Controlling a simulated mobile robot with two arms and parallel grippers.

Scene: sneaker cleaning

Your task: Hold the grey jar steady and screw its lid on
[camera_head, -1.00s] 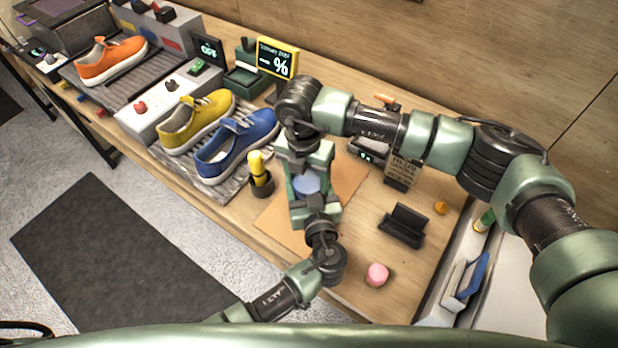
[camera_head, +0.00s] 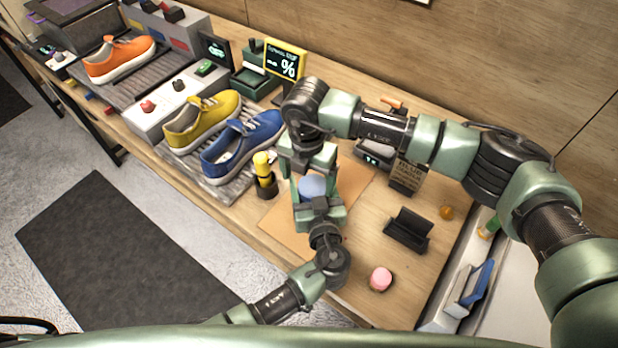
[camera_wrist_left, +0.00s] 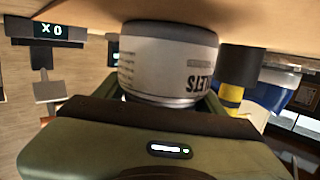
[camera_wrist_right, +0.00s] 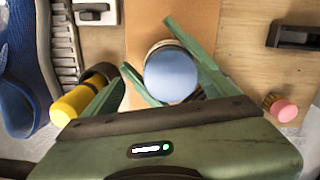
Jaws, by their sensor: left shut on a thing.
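The jar (camera_wrist_left: 167,75) stands on the orange-brown mat (camera_head: 352,186), with a dark grey band at its base and a pale printed label. A blue-grey round lid (camera_wrist_right: 172,75) covers its top; it also shows in the head view (camera_head: 312,187). I cannot tell whether the lid is seated or tight. My left gripper (camera_head: 314,197) is shut on the jar's sides from the near side. My right gripper (camera_head: 309,178) reaches in from the far side. Its fingers look spread around the lid in the right wrist view, with gaps beside it.
A yellow brush in a dark holder (camera_head: 265,178) stands just left of the jar. Blue (camera_head: 243,143) and yellow sneakers lie on a rack farther left. A black stand (camera_head: 407,231) and a pink-topped round piece (camera_head: 380,278) are to the right, with bare table between.

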